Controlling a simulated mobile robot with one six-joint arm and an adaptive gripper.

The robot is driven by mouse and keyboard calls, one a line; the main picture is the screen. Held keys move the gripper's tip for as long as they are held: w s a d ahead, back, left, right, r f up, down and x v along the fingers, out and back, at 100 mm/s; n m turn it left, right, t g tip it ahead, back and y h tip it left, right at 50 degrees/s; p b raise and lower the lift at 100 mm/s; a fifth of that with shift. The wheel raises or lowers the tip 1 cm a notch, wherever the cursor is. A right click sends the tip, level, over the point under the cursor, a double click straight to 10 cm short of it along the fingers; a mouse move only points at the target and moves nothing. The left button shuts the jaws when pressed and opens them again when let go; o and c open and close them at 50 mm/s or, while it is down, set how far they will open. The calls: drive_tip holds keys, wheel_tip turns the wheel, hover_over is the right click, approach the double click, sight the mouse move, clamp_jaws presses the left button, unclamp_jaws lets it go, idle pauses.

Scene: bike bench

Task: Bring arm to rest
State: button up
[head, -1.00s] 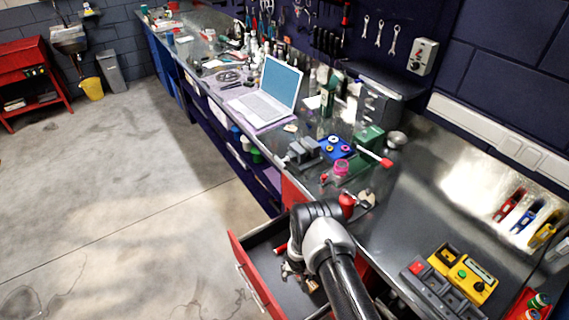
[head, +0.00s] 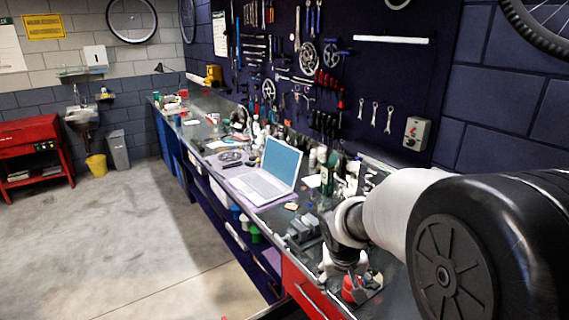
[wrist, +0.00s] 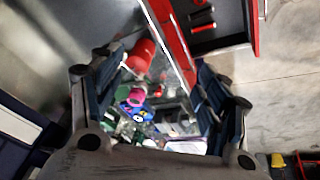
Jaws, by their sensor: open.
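My gripper (head: 345,272) hangs over the front edge of the workbench, out in front of my arm, in the head view. In the wrist view my gripper (wrist: 155,85) shows its two dark fingers spread wide apart, with nothing held between them. A red cylinder (wrist: 140,56) on the bench top shows beyond the fingers, apart from them as far as I can tell. In the head view a red object (head: 351,291) shows just below the gripper, partly hidden by it.
An open drawer (wrist: 205,22) with red-handled tools sits beside the bench edge. A laptop (head: 268,177), a grey vise (head: 304,229) and clutter fill the bench. A tool pegboard (head: 330,75) stands behind. The concrete floor (head: 130,240) at left is clear.

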drive_tip(key=s+d+r+b, duration=0.1)
drive_tip(key=s+r, duration=0.3)
drive_tip(key=s, duration=0.3)
drive_tip(key=s+r+b, duration=0.1)
drive_tip(key=s+r, duration=0.3)
drive_tip(key=s, duration=0.3)
drive_tip(key=s+a+f+y+b, duration=0.1)
drive_tip(key=s, duration=1.2)
drive_tip(key=shift+s+n+t+y+b, duration=0.15)
drive_tip(key=shift+n+t+y+b, duration=0.2)
drive_tip(key=shift+n+t+y, duration=0.05)
drive_tip(key=shift+c, duration=0.4)
